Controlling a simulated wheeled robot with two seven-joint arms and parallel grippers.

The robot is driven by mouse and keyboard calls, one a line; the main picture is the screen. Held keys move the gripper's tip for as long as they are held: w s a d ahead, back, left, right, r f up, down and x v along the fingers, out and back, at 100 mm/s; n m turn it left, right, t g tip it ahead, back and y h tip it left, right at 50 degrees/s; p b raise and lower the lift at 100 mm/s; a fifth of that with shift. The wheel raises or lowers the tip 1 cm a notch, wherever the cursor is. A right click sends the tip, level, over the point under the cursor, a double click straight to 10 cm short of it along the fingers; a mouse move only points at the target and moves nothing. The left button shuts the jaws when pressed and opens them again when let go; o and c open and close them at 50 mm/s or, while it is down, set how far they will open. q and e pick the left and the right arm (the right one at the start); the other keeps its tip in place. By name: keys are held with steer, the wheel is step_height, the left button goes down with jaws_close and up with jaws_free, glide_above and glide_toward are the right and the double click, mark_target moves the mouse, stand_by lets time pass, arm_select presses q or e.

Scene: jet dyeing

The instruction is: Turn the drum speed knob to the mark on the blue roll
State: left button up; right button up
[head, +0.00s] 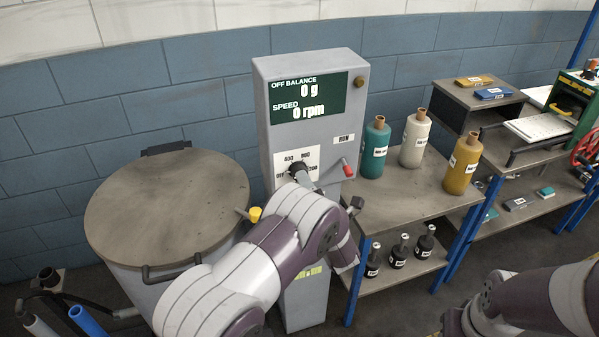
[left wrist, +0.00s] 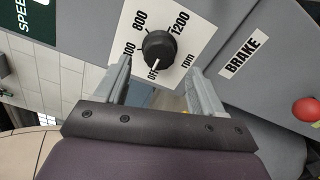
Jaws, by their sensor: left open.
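The drum speed knob (left wrist: 159,47) is black and round, on a white dial plate (left wrist: 185,28) marked OFF, 800 and 1200 rpm, with another mark partly hidden. Its white pointer line is toward OFF. My left gripper (left wrist: 158,68) is open, its fingers apart on either side of the knob's lower part; I cannot tell whether they touch it. My right gripper is out of view.
The grey control cabinet's display (head: 308,98) reads 0 g and 0 rpm. A red-tipped brake lever (head: 347,170) is right of the dial. A lidded drum (head: 165,205) stands left. A bench (head: 400,200) with several bottles is close on the right.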

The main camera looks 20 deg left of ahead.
arm_select(q)
steer(key=x, duration=0.5)
steer(key=shift+p, duration=0.4)
steer(key=c, duration=1.1)
steer(key=shift+o, duration=0.2)
